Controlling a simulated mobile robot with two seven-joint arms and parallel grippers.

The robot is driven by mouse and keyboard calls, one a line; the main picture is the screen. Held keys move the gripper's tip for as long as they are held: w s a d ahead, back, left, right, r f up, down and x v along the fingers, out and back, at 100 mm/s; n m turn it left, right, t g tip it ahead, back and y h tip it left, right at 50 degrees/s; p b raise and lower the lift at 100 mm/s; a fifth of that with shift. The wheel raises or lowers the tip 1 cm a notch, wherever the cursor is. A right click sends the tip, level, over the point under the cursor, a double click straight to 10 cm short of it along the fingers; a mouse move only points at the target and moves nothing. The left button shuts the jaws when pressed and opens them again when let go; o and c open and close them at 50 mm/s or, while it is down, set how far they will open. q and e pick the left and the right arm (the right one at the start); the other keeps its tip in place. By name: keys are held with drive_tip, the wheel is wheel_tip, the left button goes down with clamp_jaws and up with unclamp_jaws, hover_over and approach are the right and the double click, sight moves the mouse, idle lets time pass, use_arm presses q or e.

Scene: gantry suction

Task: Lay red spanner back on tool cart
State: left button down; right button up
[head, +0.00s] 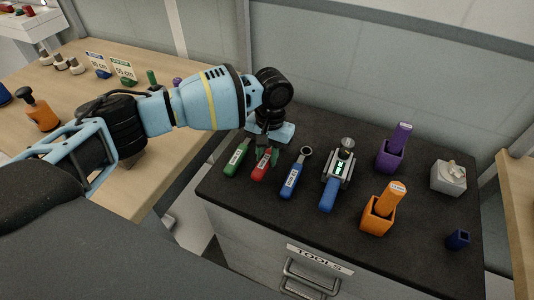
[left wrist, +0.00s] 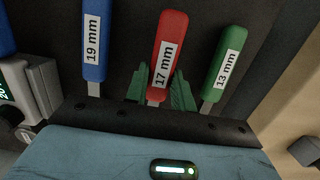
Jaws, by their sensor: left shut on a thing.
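The red spanner (head: 261,167), labelled 17 mm, is at the tool cart's dark top (head: 330,235), between the green spanner (head: 236,158) and the blue spanner (head: 294,177). My left gripper (head: 267,154) reaches down over it from above. In the left wrist view the green fingers (left wrist: 162,92) are shut on the red spanner (left wrist: 168,45) from both sides, near the lower end of its handle. I cannot tell whether the spanner touches the cart top. Its head is hidden below the gripper. My right gripper is in neither view.
The wooden bench (head: 150,185) is at the left.

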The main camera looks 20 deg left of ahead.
use_arm(q)
drive_tip(key=c, duration=1.2)
unclamp_jaws()
drive_tip(key=shift+f, duration=0.1)
drive_tip(key=shift+o, duration=0.2)
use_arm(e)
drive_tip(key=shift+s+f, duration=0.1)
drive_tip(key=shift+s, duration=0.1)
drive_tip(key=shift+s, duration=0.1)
use_arm(q)
wheel_tip(320, 180, up, 12)
drive_tip(key=w, duration=0.1)
drive_tip(key=shift+w+p, duration=0.3)
drive_tip(key=shift+p, duration=0.1)
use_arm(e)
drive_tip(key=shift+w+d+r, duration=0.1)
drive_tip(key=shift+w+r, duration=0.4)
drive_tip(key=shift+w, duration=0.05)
